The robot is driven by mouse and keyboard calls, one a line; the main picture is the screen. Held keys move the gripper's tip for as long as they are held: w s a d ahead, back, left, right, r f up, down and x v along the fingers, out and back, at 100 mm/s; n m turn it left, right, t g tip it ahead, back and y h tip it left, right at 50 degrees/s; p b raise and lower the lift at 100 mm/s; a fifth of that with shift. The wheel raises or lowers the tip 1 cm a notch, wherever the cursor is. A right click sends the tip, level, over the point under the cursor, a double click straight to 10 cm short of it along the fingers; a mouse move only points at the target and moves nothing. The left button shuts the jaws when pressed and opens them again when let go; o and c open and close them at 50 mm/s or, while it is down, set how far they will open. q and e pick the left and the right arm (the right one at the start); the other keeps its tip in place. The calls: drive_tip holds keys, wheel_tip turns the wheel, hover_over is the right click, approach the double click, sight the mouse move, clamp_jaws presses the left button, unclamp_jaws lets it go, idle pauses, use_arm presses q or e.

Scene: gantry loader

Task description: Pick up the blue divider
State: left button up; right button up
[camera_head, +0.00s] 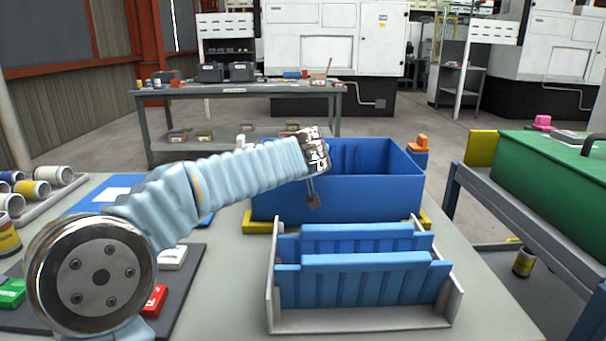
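Two blue dividers with ribbed faces stand upright, one behind the other, in a grey-white rack on the table. The front divider (362,285) shows nearly whole; the back divider (355,243) is partly hidden behind it. The rack (360,321) has raised end walls. My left gripper (312,197) hangs above and behind the back divider, apart from it, in front of the blue bin. Only a small dark finger part shows, so I cannot tell its opening. I see nothing held in it. My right gripper is not in view.
A deep blue bin (375,198) stands behind the rack, with yellow corner pieces (258,221) at its base. A dark mat with red, green and white blocks lies at left, partly behind my arm. Cans (41,190) lie at far left. A green case (545,170) stands right.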

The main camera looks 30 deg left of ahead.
use_arm(q)
drive_tip(key=shift+c, duration=0.5)
clamp_jaws()
drive_tip(key=shift+r, duration=0.15)
